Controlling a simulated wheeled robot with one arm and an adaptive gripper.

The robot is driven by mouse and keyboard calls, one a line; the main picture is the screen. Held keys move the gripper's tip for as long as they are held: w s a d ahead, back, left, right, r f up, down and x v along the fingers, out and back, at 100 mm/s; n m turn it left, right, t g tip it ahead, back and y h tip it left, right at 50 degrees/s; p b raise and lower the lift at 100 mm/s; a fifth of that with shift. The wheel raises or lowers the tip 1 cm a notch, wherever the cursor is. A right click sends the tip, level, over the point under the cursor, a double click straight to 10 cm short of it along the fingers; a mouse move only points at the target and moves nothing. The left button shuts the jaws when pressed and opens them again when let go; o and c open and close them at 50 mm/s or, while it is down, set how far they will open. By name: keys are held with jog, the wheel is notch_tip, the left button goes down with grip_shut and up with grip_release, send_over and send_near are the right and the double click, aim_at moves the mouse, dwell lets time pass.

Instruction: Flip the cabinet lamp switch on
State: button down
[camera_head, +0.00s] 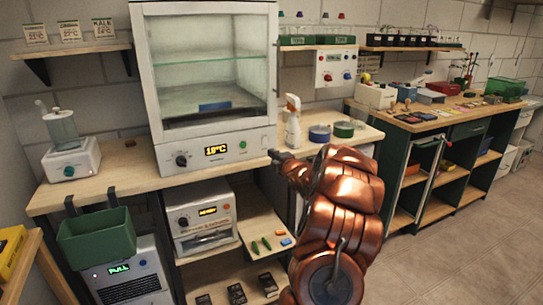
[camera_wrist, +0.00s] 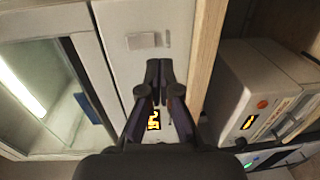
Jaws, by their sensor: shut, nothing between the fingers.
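The white cabinet (camera_head: 140,70) with a glass front stands on the wooden bench. Its lower panel has a dark knob (camera_head: 181,160), a lit display (camera_head: 216,150) and a small green button (camera_head: 243,145). In the wrist view a small pale plate (camera_wrist: 148,40), which looks like the lamp switch, is on the panel just beyond my fingertips. I cannot tell its position. My gripper (camera_wrist: 160,80) is shut and empty, pointing at the panel. In the head view my gripper (camera_head: 273,156) is at the panel's right end; contact cannot be told.
A spray bottle (camera_head: 292,125) and tape rolls (camera_head: 343,129) stand on the bench right of the cabinet. Below is a smaller white device (camera_head: 200,215) beside a shelf with small items. A green bin (camera_head: 97,240) hangs at the front left. The floor at right is clear.

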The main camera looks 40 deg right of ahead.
jog(key=b+v, duration=0.1)
jog(key=v, duration=0.7)
jog(key=shift+s+d+f, duration=0.2)
jog(key=shift+s+f, duration=0.05)
jog(key=shift+f, duration=0.5)
jog(key=s+a+f+m+g+y, duration=0.1)
jog(key=s+a+f+m+g, duration=0.15)
jog(key=a, duration=0.55)
jog(key=s+a+f+m+g+y, duration=0.1)
jog(key=a+m+g, duration=0.15)
jog(key=a, duration=0.55)
jog(key=s+a+f+m+g+y, duration=0.15)
jog(key=a+g, duration=0.25)
jog(key=a, duration=0.4)
jog(key=s+a+f+m+g+y, duration=0.1)
jog(key=s+a+m+g, duration=0.5)
jog(key=s+a, duration=1.3)
jog(key=s+a+m+g+y, duration=0.15)
jog(key=s+a+g, duration=0.25)
jog(key=s, duration=1.1)
notch_tip(320, 180, up, 15)
jog(key=w+t+p, duration=0.1)
jog(key=p, duration=1.2)
